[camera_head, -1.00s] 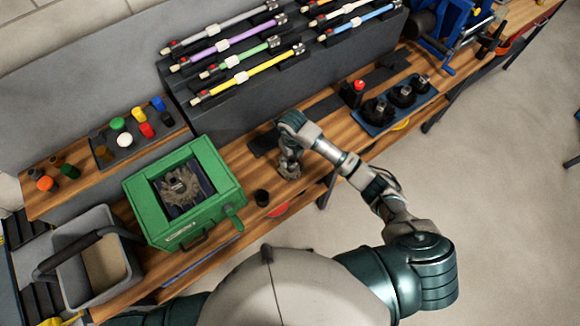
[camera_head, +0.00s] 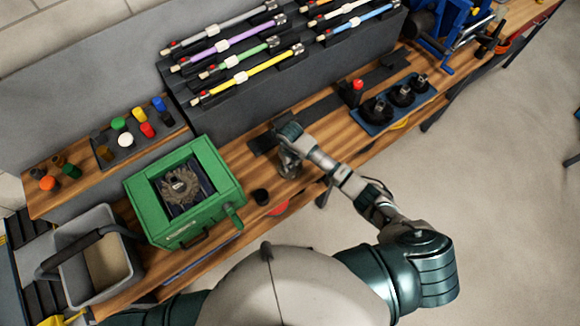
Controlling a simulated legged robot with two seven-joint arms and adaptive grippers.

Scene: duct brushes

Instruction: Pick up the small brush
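Three dark round brushes with metal stubs stand in a blue tray (camera_head: 372,127) at the right of the bench. The rightmost one (camera_head: 420,82) looks the smallest, next to a middle one (camera_head: 402,95) and a left one (camera_head: 378,107). A bristly grey-brown brush (camera_head: 180,186) lies inside the green box (camera_head: 150,215). My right gripper (camera_head: 290,166) points down over the bench between the green box and the tray, apart from all these brushes. Its fingers are small and partly hidden, so its opening is unclear. My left gripper is out of view.
A black post with a red top (camera_head: 357,88) stands left of the tray. Coloured rods (camera_head: 240,80) lie on a rack behind. A grey bin (camera_head: 100,260) is at the left.

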